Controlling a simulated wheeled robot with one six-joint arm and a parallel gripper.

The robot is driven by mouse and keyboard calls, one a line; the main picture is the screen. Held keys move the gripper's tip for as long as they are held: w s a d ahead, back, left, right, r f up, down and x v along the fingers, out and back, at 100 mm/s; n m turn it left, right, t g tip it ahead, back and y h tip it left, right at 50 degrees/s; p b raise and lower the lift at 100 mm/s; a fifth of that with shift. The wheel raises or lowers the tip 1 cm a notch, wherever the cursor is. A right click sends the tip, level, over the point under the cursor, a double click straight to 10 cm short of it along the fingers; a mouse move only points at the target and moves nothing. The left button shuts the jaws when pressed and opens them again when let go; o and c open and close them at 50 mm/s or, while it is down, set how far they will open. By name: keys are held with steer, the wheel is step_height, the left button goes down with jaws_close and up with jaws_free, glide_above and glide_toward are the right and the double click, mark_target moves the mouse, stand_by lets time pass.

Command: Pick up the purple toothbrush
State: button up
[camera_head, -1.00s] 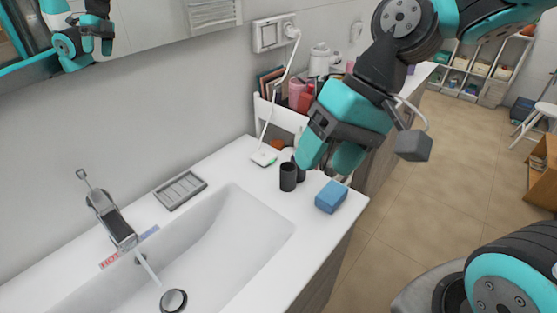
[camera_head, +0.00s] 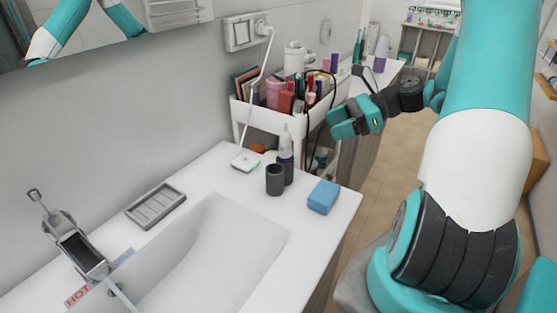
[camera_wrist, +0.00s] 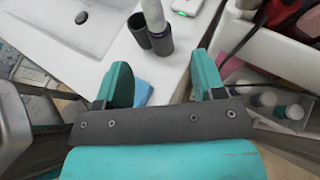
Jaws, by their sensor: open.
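My gripper (camera_head: 347,122) is open and empty. In the head view it is beside the right end of the white cart, above the floor side of the counter. The wrist view shows its two teal fingers (camera_wrist: 163,80) apart with nothing between them. I cannot make out a purple toothbrush for sure. A small purple-topped item (camera_head: 333,63) stands at the back of the cart, and a purplish upright item (camera_head: 380,58) stands on the far counter. Both are too small to identify.
The white cart (camera_head: 262,118) is packed with bottles and boxes. On the counter are a dark cup (camera_head: 275,180), a bottle (camera_head: 285,145), a blue sponge (camera_head: 323,196), a white corded device (camera_head: 245,161), a soap dish (camera_head: 156,206) and the sink (camera_head: 205,250). Floor space is at the right.

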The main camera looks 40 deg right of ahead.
mark_target(286, 148)
steer(key=x, duration=0.4)
steer(key=p+x, duration=0.1)
steer(key=x, duration=0.3)
steer(key=s+x, duration=0.1)
steer(key=x, duration=0.3)
steer(key=shift+w+a+f+p, duration=0.25)
steer(key=shift+a+p, duration=0.15)
steer(key=shift+a, duration=0.15)
steer(key=shift+w+a+f, duration=0.2)
steer(key=shift+w+a, duration=0.05)
steer(key=shift+a, duration=0.05)
steer(key=c, duration=1)
